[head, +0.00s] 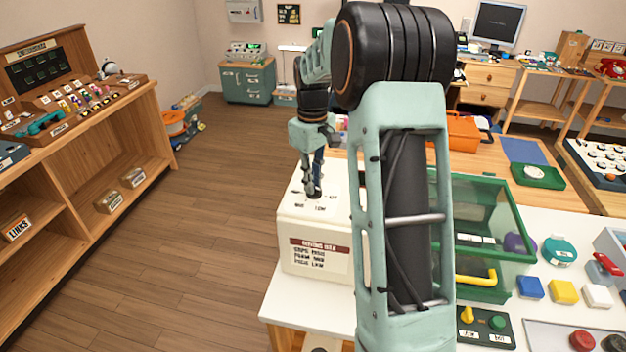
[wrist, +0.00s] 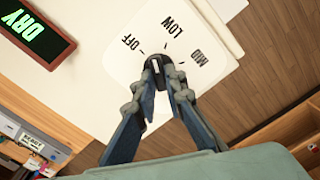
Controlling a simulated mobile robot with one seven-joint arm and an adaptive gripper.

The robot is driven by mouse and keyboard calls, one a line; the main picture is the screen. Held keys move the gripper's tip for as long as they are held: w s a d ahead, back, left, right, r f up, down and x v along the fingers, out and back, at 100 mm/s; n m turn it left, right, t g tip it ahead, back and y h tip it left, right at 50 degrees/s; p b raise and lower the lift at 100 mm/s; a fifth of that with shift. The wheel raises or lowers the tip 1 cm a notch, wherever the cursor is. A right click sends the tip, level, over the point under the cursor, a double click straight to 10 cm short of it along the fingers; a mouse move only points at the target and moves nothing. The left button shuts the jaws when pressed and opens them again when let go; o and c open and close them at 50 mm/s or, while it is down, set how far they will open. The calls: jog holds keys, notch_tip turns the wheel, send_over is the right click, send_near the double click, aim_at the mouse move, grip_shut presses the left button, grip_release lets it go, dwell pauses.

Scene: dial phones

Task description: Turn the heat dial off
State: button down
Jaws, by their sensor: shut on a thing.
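The heat dial (wrist: 158,64) is a small dark knob with a pale mark, set on a white panel (wrist: 112,60) printed OFF, LOW and MID. I cannot tell for sure which label the mark points to. My gripper (wrist: 163,75) is shut on the dial, one finger on each side of it. In the head view my gripper (head: 314,190) reaches down onto the top of a cream box (head: 296,238) with a printed front sign. There the fingers hide most of the dial.
A dark display reading DRY (wrist: 34,34) stands beside the panel. The box sits at the left end of a white table (head: 300,300). A green clear-sided case (head: 490,235) stands to its right. A wooden shelf (head: 150,110) is at left, with open floor between.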

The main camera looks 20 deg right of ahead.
jog(key=n, duration=0.5)
jog(key=shift+a+r+n+p, duration=0.1)
jog(key=shift+n+p, duration=0.2)
jog(key=shift+p, duration=0.05)
dwell(0.3)
jog(key=c, duration=2)
grip_release()
notch_tip(320, 180, up, 12)
